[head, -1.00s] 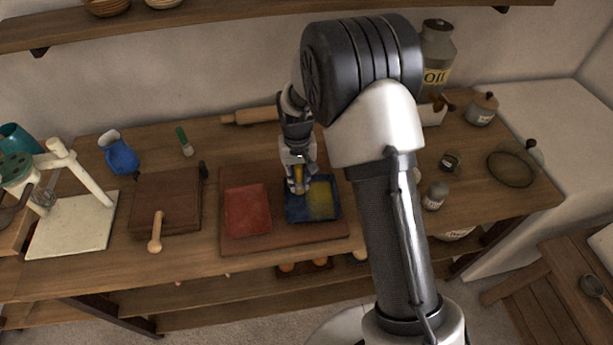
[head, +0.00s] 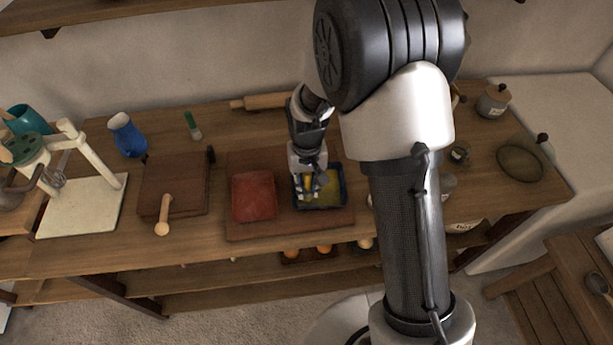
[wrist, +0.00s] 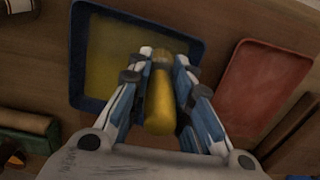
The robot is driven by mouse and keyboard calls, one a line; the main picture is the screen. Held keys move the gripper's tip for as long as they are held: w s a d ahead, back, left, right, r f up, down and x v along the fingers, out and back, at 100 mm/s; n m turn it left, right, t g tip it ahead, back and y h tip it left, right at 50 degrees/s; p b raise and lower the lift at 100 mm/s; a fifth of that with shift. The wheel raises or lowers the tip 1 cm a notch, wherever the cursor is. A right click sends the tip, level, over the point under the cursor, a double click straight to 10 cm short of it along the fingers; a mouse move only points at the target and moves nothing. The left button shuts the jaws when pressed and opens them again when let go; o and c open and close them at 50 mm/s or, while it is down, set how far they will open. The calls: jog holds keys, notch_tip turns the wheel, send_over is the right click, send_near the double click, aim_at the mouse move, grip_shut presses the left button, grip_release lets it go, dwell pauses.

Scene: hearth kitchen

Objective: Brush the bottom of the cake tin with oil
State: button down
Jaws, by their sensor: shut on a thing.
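The blue cake tin (head: 330,195) is a square tin on a brown board, right of the red tin. Its visible bottom is coated yellow; the part behind my gripper is hidden. In the wrist view the tin (wrist: 100,50) is at upper left, yellow inside. My gripper (head: 309,186) is over the left part of the tin, shut on a brush with a yellow handle (wrist: 159,100). The brush points down into the tin. Its bristles are hidden, so I cannot tell whether they touch the bottom.
The red tin (head: 254,196) shares the board (head: 237,229). A green-handled brush (head: 192,125), a blue jug (head: 127,136) and a rolling pin (head: 265,101) lie or stand behind. A brown block with a wooden handle (head: 163,216) is left. My arm hides the right-middle table.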

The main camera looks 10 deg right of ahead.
aim_at(307, 175)
jog(key=shift+s, duration=0.4)
jog(key=shift+w, duration=0.1)
jog(key=shift+w+d+p, duration=0.2)
jog(key=shift+w+p, duration=0.1)
jog(key=shift+w, duration=1.5)
jog(key=shift+w+d+p, duration=0.15)
jog(key=shift+w+p, duration=0.1)
jog(key=shift+w, duration=1.5)
jog(key=shift+s+a+r, duration=0.1)
jog(key=shift+s+a, duration=0.1)
jog(key=shift+s, duration=1.4)
jog(key=shift+s+a, duration=0.2)
jog(key=shift+s, duration=1.8)
jog(key=shift+r+p, duration=2.25)
jog(key=shift+r, duration=0.75)
